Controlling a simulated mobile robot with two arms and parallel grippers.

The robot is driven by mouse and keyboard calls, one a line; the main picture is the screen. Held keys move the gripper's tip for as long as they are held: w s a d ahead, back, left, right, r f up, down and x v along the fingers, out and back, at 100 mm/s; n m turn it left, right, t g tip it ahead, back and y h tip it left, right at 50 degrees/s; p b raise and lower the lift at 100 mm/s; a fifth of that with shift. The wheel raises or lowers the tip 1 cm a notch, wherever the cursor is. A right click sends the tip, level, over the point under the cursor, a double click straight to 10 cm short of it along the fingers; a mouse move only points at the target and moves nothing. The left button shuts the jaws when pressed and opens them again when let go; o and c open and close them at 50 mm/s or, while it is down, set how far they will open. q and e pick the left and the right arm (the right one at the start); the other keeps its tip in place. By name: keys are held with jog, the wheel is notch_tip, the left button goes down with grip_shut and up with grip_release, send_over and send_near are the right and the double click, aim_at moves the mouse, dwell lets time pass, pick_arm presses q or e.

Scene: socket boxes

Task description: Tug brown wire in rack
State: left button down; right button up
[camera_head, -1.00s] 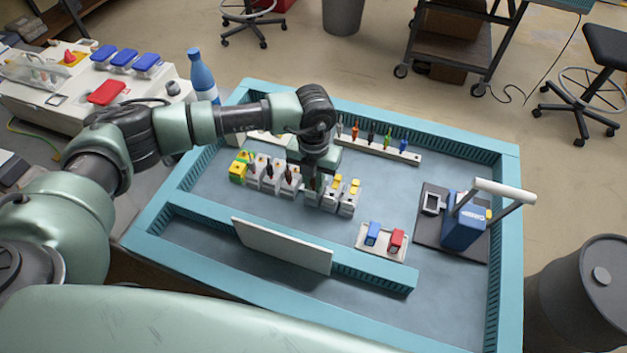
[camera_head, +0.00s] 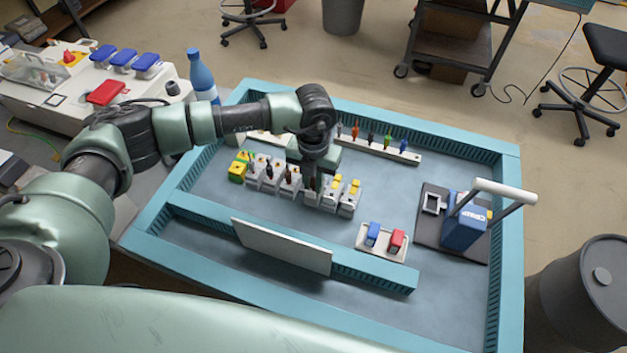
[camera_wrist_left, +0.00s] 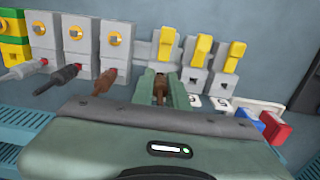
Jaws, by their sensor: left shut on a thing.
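A row of terminal blocks stands in the tray, showing in the wrist view as grey blocks (camera_wrist_left: 113,45) with orange screws and others with yellow levers (camera_wrist_left: 196,52). My left gripper (camera_wrist_left: 162,93) points at the first yellow-lever block, its fingers closed around a brown wire (camera_wrist_left: 159,89) there. Whether the wire's end is still seated in the block is hidden. Another brown wire (camera_wrist_left: 104,83) hangs from the neighbouring block on the left. In the head view my left gripper (camera_head: 312,184) reaches down into the row, and its fingertips are mostly hidden. My right gripper is out of view.
A rack (camera_head: 390,150) of coloured wire ends stands behind the row. Blue and red plugs (camera_head: 396,240) sit on a white plate to the right. A blue device (camera_head: 464,222) stands farther right. A white panel (camera_head: 280,247) rises in front. The tray's right front is clear.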

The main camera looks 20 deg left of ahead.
pick_arm(q)
jog(key=shift+w+r, duration=0.1)
dwell(0.4)
jog(key=c, duration=0.9)
grip_release()
jog(key=shift+r+p, duration=1.9)
jog(key=shift+r, duration=1.75)
